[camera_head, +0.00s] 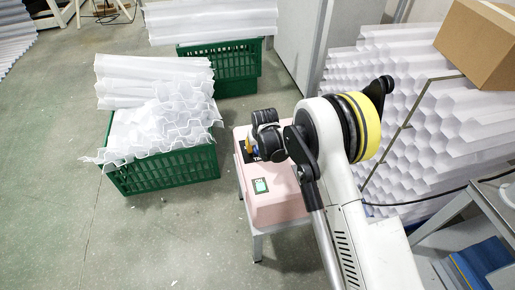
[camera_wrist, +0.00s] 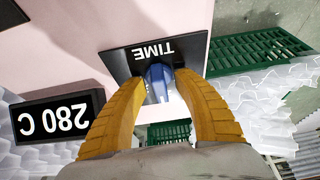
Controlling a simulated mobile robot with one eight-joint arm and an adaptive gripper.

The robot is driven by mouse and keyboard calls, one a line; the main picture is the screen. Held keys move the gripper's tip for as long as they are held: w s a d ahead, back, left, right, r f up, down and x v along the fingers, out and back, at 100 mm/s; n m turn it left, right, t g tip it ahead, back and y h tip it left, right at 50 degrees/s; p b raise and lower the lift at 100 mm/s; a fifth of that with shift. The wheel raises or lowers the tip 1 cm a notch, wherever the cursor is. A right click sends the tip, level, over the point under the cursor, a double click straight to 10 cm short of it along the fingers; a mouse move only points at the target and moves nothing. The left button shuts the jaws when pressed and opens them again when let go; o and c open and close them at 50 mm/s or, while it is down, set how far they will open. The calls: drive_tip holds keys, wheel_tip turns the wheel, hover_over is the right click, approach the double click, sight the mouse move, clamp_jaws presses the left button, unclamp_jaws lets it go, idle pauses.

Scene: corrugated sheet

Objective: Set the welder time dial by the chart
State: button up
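The pink welder (camera_head: 277,203) stands on a small grey table. Its face fills the top of the wrist view, seen upside down. There a black plate marked TIME (camera_wrist: 188,52) carries the blue dial knob (camera_wrist: 157,82). My gripper (camera_wrist: 163,68) has its two yellow fingers on either side of this knob, tips close to the plate. Whether both fingers press on the knob is unclear. A black display (camera_wrist: 58,118) reads 280 C. In the head view my gripper is over the welder, mostly hidden by my arm. The chart is not recognizable in either view.
A green screen (camera_head: 261,186) shows on the welder. Stacked white sheets (camera_head: 440,125) and a cardboard box (camera_head: 478,42) are at right.

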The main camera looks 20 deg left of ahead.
clamp_jaws()
drive_tip(key=n+g+y, duration=0.1)
drive_tip(key=n, duration=0.3)
drive_tip(key=shift+n, duration=0.3)
drive_tip(key=n+g, duration=0.1)
drive_tip(key=n, duration=0.1)
drive_tip(key=n+g+y, duration=0.1)
drive_tip(key=n, duration=0.2)
drive_tip(key=shift+b, duration=0.35)
drive_tip(key=shift+n, duration=0.3)
unclamp_jaws()
